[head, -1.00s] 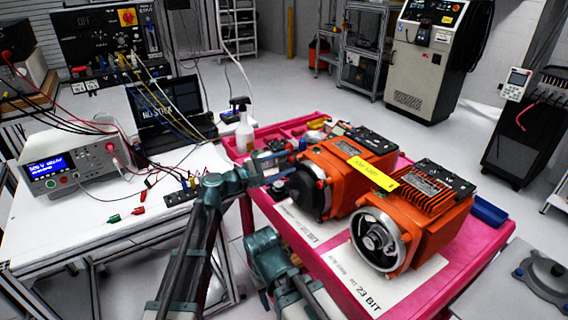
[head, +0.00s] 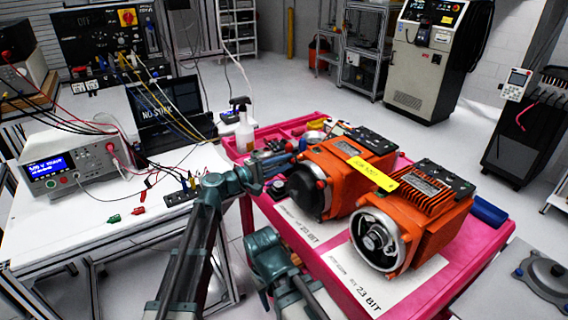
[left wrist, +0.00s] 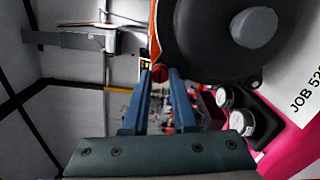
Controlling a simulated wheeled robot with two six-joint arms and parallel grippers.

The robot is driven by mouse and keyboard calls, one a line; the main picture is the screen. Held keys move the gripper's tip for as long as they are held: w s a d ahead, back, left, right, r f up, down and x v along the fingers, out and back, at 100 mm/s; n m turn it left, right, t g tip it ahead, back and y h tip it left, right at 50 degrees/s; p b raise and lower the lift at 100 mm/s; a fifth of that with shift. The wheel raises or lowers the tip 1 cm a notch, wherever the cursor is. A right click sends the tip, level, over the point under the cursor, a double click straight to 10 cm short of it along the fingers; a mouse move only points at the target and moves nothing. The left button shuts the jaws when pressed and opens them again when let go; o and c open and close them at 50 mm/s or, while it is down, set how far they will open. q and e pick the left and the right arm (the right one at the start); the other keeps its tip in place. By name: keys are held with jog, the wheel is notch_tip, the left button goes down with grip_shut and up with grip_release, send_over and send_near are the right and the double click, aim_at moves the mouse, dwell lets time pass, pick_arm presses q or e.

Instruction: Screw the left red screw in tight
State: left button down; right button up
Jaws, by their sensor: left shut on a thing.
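The left orange motor (head: 345,158) stands on the pink cart with its black round end cover (head: 302,195) facing me. In the left wrist view the black cover (left wrist: 205,38) fills the top right, with a grey knob at its middle. The red screw (left wrist: 159,73) sits by the cover's edge, between the tips of my left gripper (left wrist: 158,80). The blue fingers are closed on it. In the head view my left gripper (head: 284,160) is at the cover's upper left, and the screw is too small to make out. My right gripper's fingers do not show.
A second orange motor (head: 418,215) with a silver flange stands close on the right. A yellow tag (head: 373,174) lies across the motors. The white bench with the power supply (head: 72,165) and cables is on the left. A spray bottle (head: 243,125) stands behind my gripper.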

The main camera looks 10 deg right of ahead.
pick_arm(q)
jog(key=shift+m, duration=0.3)
jog(key=c, duration=0.7)
grip_release()
jog(key=v, duration=1.4)
jog(key=shift+d, duration=0.1)
jog(key=shift+f, duration=0.15)
